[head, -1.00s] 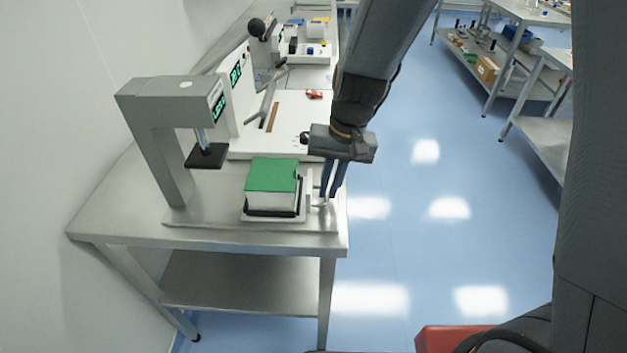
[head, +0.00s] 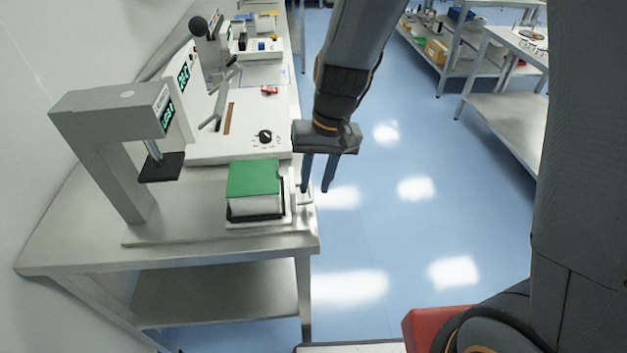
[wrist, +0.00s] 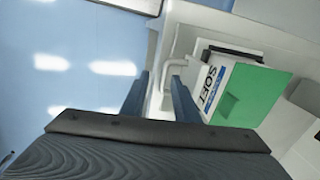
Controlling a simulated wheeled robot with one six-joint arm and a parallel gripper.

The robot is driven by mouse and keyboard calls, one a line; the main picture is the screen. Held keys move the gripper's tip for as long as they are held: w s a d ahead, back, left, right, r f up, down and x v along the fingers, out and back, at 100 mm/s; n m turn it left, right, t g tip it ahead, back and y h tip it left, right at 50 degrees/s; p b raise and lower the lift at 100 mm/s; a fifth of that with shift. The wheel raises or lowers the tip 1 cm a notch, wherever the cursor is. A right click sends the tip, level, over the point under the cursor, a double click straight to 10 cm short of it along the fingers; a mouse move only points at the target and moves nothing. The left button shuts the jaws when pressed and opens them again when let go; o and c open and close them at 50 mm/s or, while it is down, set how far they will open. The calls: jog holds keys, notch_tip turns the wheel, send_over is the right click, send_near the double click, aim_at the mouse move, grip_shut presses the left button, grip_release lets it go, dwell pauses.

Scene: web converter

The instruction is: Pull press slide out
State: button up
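The press (head: 105,120) is a grey C-shaped machine on the steel table, with a green display and a dark pressing plate (head: 161,167). Its slide (head: 262,224), a pale tray, lies to the right of the plate, clear of it, and carries a white block with a green top (head: 254,178). A pale bar handle (head: 304,197) sticks out of the slide's right side; it also shows in the wrist view (wrist: 169,69). My gripper (head: 315,189) hangs by the handle at the table's right edge. Contact with the handle cannot be told.
Behind the press stands a white machine (head: 240,130) with a black knob and a lever. The table's right edge (head: 318,240) is close to my gripper. Blue floor (head: 390,220) is open to the right, with steel shelves (head: 505,115) beyond.

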notch_tip(320, 180, up, 8)
jog(key=d+b, duration=0.1)
dwell(0.6)
jog(key=shift+d+f, duration=0.1)
jog(key=shift+f, duration=0.05)
jog(key=s+d+f+h, duration=0.1)
jog(key=s+d+f, duration=0.1)
jog(key=d, duration=0.6)
jog(key=s+d+f+m+t+b, duration=0.1)
jog(key=s+d, duration=0.3)
jog(key=d, duration=0.4)
jog(key=shift+f+t+h, duration=0.3)
jog(key=shift+f+h, duration=0.1)
jog(key=shift+f, duration=0.3)
